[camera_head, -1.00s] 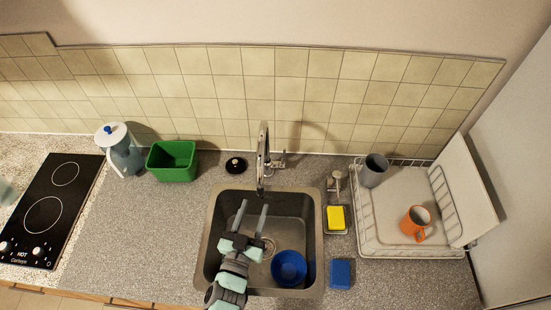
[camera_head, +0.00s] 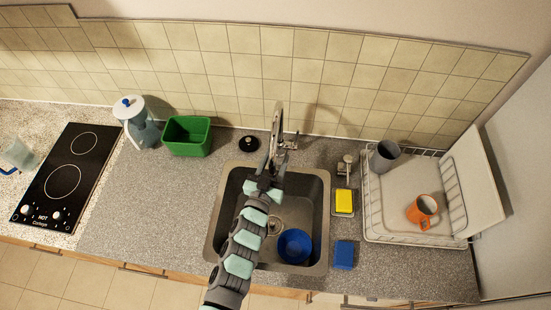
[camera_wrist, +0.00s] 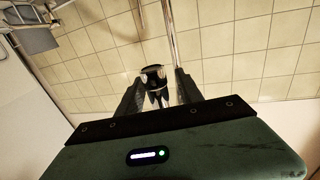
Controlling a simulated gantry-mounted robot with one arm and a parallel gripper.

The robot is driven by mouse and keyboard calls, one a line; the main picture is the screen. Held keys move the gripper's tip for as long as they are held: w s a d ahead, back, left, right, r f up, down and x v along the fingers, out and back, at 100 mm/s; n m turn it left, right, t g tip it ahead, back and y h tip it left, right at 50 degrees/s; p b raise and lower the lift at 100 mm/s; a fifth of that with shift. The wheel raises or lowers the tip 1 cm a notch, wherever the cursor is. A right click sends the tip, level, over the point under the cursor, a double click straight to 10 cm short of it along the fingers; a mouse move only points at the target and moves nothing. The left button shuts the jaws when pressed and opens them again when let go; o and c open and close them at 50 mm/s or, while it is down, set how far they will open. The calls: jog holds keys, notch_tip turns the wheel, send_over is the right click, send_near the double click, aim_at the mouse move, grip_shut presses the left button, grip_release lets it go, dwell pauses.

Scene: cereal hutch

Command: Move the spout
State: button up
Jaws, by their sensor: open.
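The chrome faucet spout (camera_head: 277,118) rises behind the sink and reaches forward over the sink's back edge. My gripper (camera_head: 270,160) is open, with its fingers raised at the front end of the spout. In the wrist view, the spout's dark and chrome tip (camera_wrist: 153,78) shows between the two fingers of my gripper (camera_wrist: 157,88). I cannot tell whether either finger touches it. The faucet handle (camera_head: 290,144) is just right of the spout's base. My arm hides part of the sink.
The sink (camera_head: 322,220) holds a blue bowl (camera_head: 295,246). A yellow sponge (camera_head: 344,201), a blue sponge (camera_head: 344,254) and a dish rack (camera_head: 372,205) are to the right. A green bin (camera_head: 187,137) and a pitcher (camera_head: 140,124) stand to the left, with bare counter in front.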

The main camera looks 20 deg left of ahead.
grip_shut()
dwell(0.4)
dwell(0.9)
